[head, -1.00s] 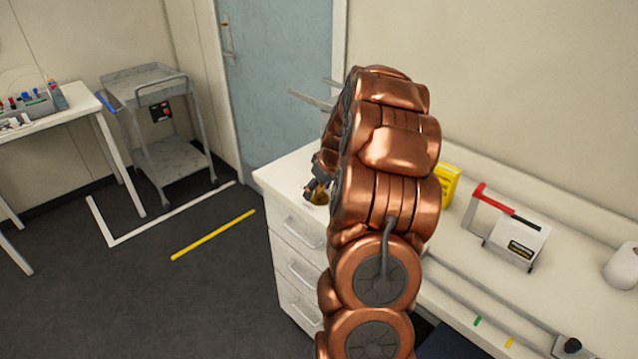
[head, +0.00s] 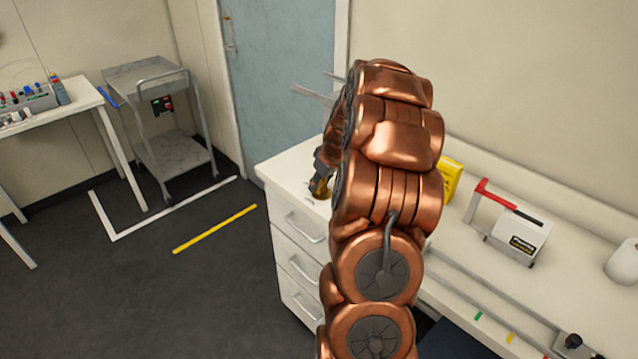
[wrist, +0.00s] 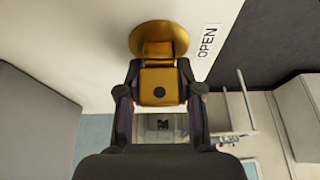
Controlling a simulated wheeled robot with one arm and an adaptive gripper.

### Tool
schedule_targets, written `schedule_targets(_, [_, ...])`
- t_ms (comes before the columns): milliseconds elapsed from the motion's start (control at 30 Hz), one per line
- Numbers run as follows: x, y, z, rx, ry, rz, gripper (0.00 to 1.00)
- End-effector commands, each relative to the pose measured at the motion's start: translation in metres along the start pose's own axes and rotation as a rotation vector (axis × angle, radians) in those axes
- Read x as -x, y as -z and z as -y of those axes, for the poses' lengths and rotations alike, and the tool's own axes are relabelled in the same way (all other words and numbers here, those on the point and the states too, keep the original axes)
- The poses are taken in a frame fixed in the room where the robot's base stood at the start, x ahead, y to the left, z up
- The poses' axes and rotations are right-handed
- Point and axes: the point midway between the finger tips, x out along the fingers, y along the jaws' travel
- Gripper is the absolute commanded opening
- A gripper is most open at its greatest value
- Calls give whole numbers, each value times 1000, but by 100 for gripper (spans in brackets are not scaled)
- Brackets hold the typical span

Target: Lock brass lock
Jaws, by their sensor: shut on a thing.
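The label "OPEN" (wrist: 207,42) is on the white surface just right of the round base. In the head view the brass lock (head: 320,188) is a small gold patch at the counter's left end, under my gripper (head: 322,178). My copper arm hides much of that area.
White drawers (head: 302,228) stand below the counter's left end. A yellow box (head: 452,180) and a white case with a red handle (head: 515,230) are on the counter right of my arm. A grey cart (head: 165,155) stands at the left.

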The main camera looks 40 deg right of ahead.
Motion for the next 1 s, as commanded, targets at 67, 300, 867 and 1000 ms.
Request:
schedule_targets(67, [-1,0,0,0,0,0,0])
schedule_targets(300, [-3,-1,0,0,0,0,0])
schedule_targets(867, [-6,-4,1,0,3,4,0])
schedule_targets(1000, [-7,-4,1,1,4,5,0])
